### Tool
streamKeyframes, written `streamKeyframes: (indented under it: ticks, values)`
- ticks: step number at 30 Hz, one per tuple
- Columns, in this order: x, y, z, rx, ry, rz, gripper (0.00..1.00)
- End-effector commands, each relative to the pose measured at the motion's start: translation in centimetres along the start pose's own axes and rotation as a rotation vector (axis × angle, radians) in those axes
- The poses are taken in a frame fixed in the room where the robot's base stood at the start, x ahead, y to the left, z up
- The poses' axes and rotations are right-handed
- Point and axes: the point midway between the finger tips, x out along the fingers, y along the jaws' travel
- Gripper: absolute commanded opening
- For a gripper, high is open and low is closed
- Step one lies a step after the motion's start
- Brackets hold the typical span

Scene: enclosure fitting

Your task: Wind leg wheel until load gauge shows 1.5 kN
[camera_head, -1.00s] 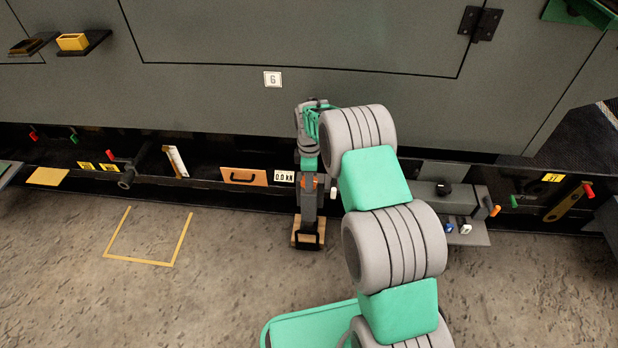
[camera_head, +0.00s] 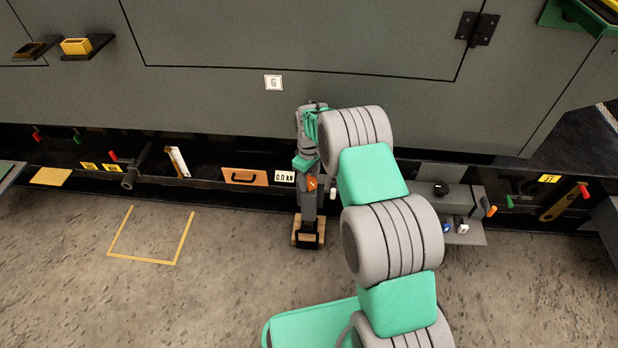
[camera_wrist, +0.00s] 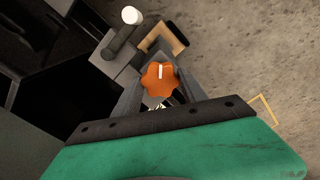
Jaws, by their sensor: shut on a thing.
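The leg wheel is a small orange lobed knob (camera_head: 312,183) on the upright grey leg (camera_head: 309,208). In the wrist view the orange wheel (camera_wrist: 158,82) bears a white mark, which points roughly up the picture. My gripper (camera_head: 308,174) is at the wheel, with its two dark fingers on either side of it, shut on it. The load gauge (camera_head: 284,177) is a white plate left of the leg and reads 0.0 kN. The leg's foot rests on a wooden block (camera_head: 297,240) on the floor.
A white-tipped handle (camera_head: 333,194) sticks out just right of the leg. A wooden panel with a black handle (camera_head: 244,176) is left of the gauge. A shelf with small knobs (camera_head: 470,236) is to the right. The floor at left, with a yellow-taped outline (camera_head: 140,259), is clear.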

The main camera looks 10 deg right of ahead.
Motion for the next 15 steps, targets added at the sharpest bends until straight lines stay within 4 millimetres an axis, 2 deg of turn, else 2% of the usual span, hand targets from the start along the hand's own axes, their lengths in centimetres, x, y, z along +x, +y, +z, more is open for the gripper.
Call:
streamKeyframes:
  ticks: [15]
  values:
    - [-0.06,0.10,-0.04,0.060,0.001,0.002,0.09]
